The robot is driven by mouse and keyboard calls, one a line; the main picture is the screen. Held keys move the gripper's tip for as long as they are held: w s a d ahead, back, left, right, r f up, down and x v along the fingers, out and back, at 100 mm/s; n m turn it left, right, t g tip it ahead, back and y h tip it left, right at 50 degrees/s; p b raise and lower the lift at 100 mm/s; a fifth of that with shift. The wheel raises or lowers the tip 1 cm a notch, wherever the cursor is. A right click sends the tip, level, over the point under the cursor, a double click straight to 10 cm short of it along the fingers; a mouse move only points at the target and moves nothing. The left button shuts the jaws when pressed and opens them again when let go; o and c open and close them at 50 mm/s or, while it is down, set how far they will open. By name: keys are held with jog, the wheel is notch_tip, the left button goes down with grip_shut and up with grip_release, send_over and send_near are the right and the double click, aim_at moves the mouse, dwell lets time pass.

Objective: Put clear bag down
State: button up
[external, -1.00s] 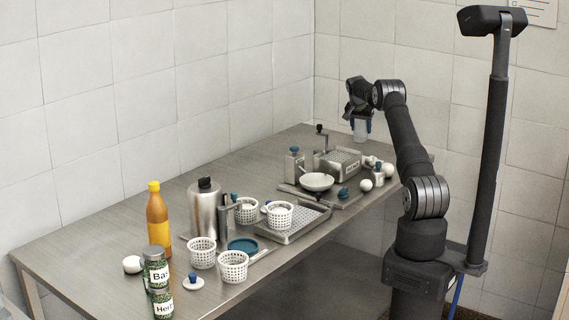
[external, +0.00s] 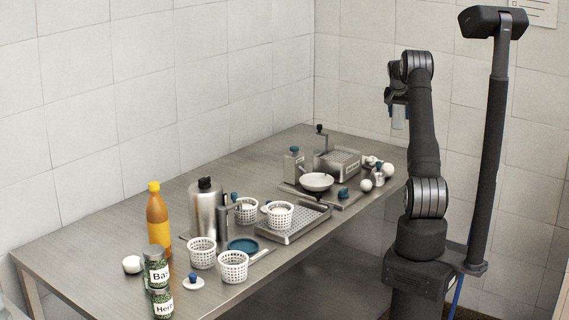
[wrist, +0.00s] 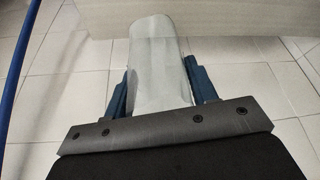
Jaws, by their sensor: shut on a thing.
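The clear bag (wrist: 157,65) is a pale, translucent, elongated shape between the two blue fingers in the wrist view. My gripper (wrist: 160,85) is shut on it. In the external view the bag (external: 399,117) hangs below my gripper (external: 398,98), past the right end of the steel table (external: 110,235). Tiled floor shows around the bag in the wrist view. The far end of the bag lies in front of a pale surface there.
At the table's right end stand a grater box (external: 345,162), a small pan (external: 316,182), a bottle (external: 294,165) and white balls. Perforated white baskets (external: 233,267), a steel flask (external: 206,212), an orange bottle (external: 158,218) and jars fill the nearer part. The table's back left is clear.

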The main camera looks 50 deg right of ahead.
jog(key=s+a+n, duration=0.1)
jog(key=s+a, duration=0.4)
jog(key=s, duration=0.4)
jog(key=shift+t, duration=0.3)
jog(key=shift+w+a+f, duration=0.25)
jog(key=shift+w+f, duration=1.5)
jog(key=shift+f, duration=0.1)
jog(key=shift+w+a+f, duration=0.2)
jog(key=shift+w+f, duration=1.55)
jog(key=shift+f, duration=0.15)
jog(key=shift+w+a+f, duration=0.25)
jog(key=shift+w+f, duration=1.5)
jog(key=shift+f, duration=0.1)
jog(key=shift+f, duration=0.15)
jog(key=o, duration=0.9)
jog(key=shift+o, duration=0.2)
jog(key=shift+r, duration=0.25)
jog(key=v, duration=1.2)
